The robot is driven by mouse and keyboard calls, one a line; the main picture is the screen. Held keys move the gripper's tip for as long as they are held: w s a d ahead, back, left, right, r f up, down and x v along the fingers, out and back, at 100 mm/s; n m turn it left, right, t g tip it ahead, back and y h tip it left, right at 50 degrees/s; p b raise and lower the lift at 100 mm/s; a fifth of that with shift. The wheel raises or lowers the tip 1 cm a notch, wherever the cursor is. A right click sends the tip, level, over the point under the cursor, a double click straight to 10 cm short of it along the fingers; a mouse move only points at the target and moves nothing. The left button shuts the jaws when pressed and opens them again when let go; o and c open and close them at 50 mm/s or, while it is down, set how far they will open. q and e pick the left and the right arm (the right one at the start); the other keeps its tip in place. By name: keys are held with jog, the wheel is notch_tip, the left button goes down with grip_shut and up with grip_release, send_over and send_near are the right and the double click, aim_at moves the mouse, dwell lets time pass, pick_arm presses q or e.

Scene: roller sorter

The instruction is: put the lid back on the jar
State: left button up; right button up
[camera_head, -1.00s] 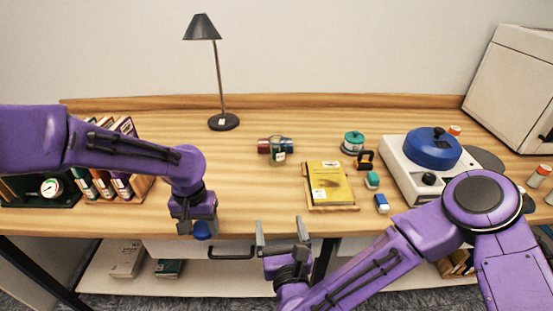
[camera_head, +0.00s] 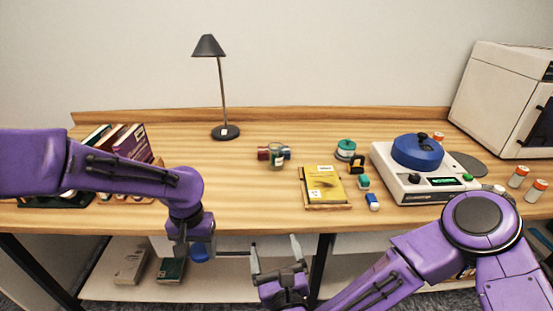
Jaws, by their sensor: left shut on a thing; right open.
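My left gripper (camera_head: 192,250) is low at the left, in front of the desk's front edge. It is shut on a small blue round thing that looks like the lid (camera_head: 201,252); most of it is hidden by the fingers. A small clear jar (camera_head: 277,158) with a pale label stands upright on the desk, to the right of and beyond the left gripper. Its top looks uncovered, but it is small in view. My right gripper (camera_head: 275,246) is open and empty in front of the desk edge, its fingers pointing towards the desk.
A red and a blue item (camera_head: 264,153) show at the jar's sides. A yellow book (camera_head: 324,184) lies right of the jar, with several small items beyond it. A white machine with a blue top (camera_head: 417,153) stands at right. Books (camera_head: 130,142) and a lamp (camera_head: 225,132) stand left.

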jog(key=s+d+f+n+g, duration=0.4)
jog(key=s+f+n, duration=0.1)
jog(key=f+n, duration=0.45)
jog(key=s+d+f+n+g, duration=0.45)
jog(key=f+n, duration=0.35)
jog(key=f, duration=0.2)
jog(key=s+d+f+n+g+h, duration=0.2)
jog(key=s+d, duration=0.5)
jog(key=d, duration=0.4)
jog(key=s+d+f+n+g+h, duration=0.3)
jog(key=s+d, duration=0.5)
jog(key=d, duration=0.4)
notch_tip(320, 180, down, 2)
jog(key=shift+f+n+g+h, duration=0.3)
jog(key=shift+n+h, duration=0.55)
jog(key=shift+h, duration=0.35)
